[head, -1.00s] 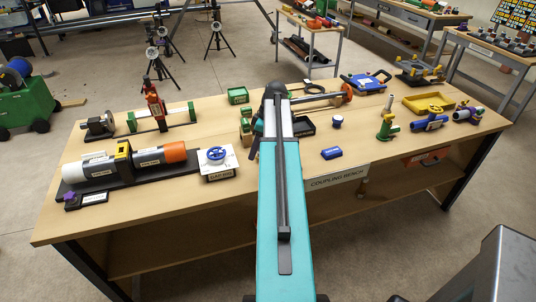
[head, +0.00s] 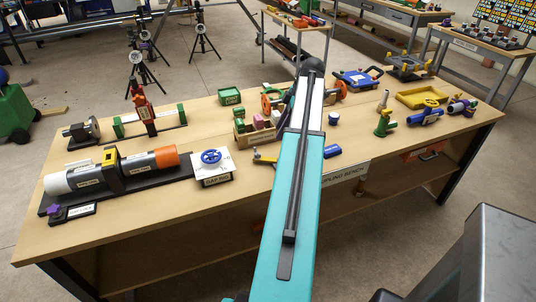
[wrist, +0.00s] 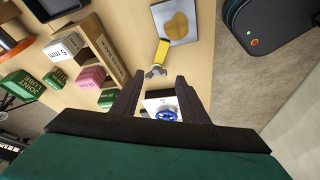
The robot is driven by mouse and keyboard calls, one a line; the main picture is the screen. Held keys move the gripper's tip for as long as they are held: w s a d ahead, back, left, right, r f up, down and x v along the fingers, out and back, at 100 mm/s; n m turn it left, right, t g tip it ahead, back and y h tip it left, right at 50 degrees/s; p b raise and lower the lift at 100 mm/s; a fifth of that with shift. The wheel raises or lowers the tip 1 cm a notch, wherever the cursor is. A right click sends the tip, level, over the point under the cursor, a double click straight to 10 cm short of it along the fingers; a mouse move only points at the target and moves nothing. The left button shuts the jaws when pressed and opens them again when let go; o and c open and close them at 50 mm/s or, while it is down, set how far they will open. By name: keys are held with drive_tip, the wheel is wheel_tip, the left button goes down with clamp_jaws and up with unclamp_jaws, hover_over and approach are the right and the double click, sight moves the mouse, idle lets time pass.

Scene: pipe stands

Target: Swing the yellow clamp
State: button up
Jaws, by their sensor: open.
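I cannot make out the clamp in the wrist view. My gripper (wrist: 160,96) shows in the wrist view with its two dark fingers apart and nothing held between them. A blue handwheel (wrist: 166,115) on a white plate shows beyond the gap. In the head view my arm hides the gripper.
The blue handwheel (head: 211,156) stands right of the pipe. A wooden box of coloured blocks (head: 256,134) and a yellow-handled tool (head: 265,159) lie close to my arm. A red stand (head: 143,108) is behind the pipe. The front left benchtop (head: 150,232) is clear.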

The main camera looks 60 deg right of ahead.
sight(265, 158)
drive_tip(key=shift+f, duration=0.1)
drive_tip(key=shift+p+x, duration=1.55)
drive_tip(key=shift+x, duration=5.25)
drive_tip(key=shift+s, duration=0.1)
